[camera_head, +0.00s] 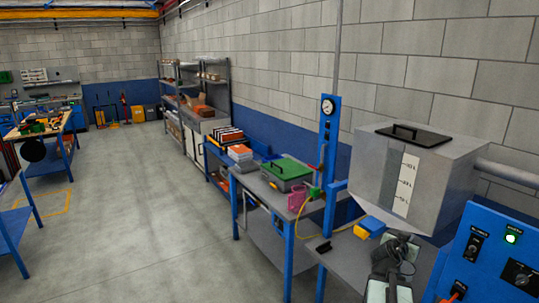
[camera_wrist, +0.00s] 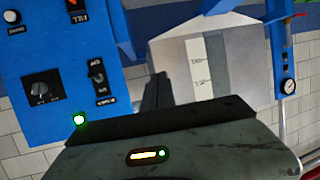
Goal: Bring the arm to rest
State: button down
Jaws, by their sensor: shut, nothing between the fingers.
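My arm (camera_head: 392,270) shows at the lower right of the head view, folded close in front of the blue control panel (camera_head: 492,262). My gripper shows in the wrist view (camera_wrist: 158,88) as dark fingers close together, shut and empty. It points toward the grey tank (camera_wrist: 205,60) with a white level scale and touches nothing that I can see. The control panel fills the left of the wrist view (camera_wrist: 62,60), turned upside down, with a lit green lamp, switches and a knob. In the head view the fingertips cannot be made out clearly.
The grey tank (camera_head: 415,170) with a black-handled lid stands behind my arm. A blue post with a gauge (camera_head: 328,108) is left of it. A bench (camera_head: 258,186) holds a green-lidded box (camera_head: 287,171) and a pink jug (camera_head: 298,198).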

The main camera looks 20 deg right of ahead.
jog(key=w+a+f+n+y+b, duration=0.15)
jog(key=w+a+f, duration=0.3)
jog(key=a, duration=0.65)
jog(key=w+a+f+n+t+y+b, duration=0.15)
jog(key=w+a+f+y, duration=0.35)
jog(key=a, duration=0.6)
jog(key=w+a+f+n+b, duration=0.15)
jog(key=w+a+f, duration=0.35)
jog(key=a, duration=0.5)
jog(key=s+a+f+n+g+y+b, duration=0.15)
jog(key=a+f, duration=0.25)
jog(key=a, duration=0.5)
jog(key=s+a+f+n+g+y, duration=0.2)
jog(key=s+a+f+n+y, duration=0.1)
jog(key=a, duration=0.6)
jog(key=s+a+f+n+g+y, duration=0.1)
jog(key=s+a+n+g, duration=0.2)
jog(key=s, duration=0.4)
jog(key=shift+s+a+f+n+g+y, duration=0.25)
jog(key=shift+s+a+n+g+y, duration=0.15)
jog(key=shift+a+g, duration=0.15)
